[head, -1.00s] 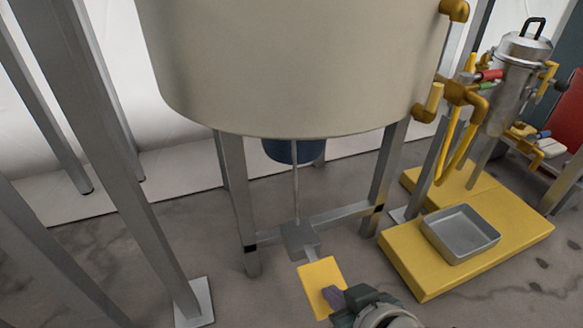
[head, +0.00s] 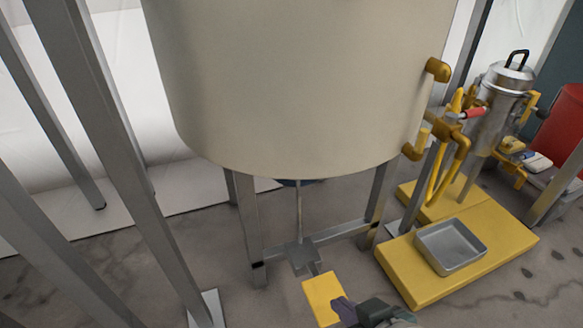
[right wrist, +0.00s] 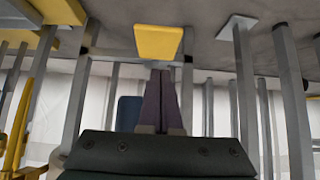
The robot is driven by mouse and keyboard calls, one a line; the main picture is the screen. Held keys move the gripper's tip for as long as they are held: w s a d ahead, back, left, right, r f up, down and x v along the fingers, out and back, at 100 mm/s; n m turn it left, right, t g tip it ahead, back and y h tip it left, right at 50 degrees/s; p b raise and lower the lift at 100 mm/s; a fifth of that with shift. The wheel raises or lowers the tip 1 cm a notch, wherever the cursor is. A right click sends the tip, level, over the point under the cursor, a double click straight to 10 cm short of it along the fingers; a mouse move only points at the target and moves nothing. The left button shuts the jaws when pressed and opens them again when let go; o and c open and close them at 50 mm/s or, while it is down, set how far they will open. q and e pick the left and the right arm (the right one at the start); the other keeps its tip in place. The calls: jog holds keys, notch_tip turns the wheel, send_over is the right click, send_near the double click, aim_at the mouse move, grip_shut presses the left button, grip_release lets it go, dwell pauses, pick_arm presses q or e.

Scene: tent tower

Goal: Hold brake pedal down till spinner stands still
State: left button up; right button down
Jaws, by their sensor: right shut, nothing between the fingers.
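The yellow brake pedal plate (head: 321,299) is low at the bottom middle of the head view, on a grey lever bracket (head: 303,258) below a large beige drum (head: 290,90). The drum looks like the spinner; whether it turns cannot be told. My right gripper (head: 340,305) is shut and empty, its purple fingertips overlapping the pedal's right edge. In the right wrist view the shut fingers (right wrist: 161,73) point at the near edge of the pedal (right wrist: 158,42). Whether they touch it or the pedal is pressed cannot be told. My left gripper is not in view.
Grey metal legs (head: 250,230) stand around the drum. A yellow platform (head: 400,270) with a metal tray (head: 450,246) lies to the right. Yellow pipes (head: 440,150) and a steel canister (head: 497,100) stand behind it. Open floor shows left of the pedal.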

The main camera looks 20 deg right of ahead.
pick_arm(q)
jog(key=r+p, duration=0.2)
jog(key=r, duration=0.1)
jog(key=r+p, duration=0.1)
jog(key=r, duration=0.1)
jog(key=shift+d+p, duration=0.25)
jog(key=shift+p, duration=0.05)
pick_arm(e)
jog(key=v, duration=0.7)
jog(key=shift+s+f, duration=0.15)
jog(key=shift+s, duration=0.1)
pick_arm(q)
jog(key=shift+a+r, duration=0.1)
pick_arm(e)
jog(key=shift+d, duration=0.15)
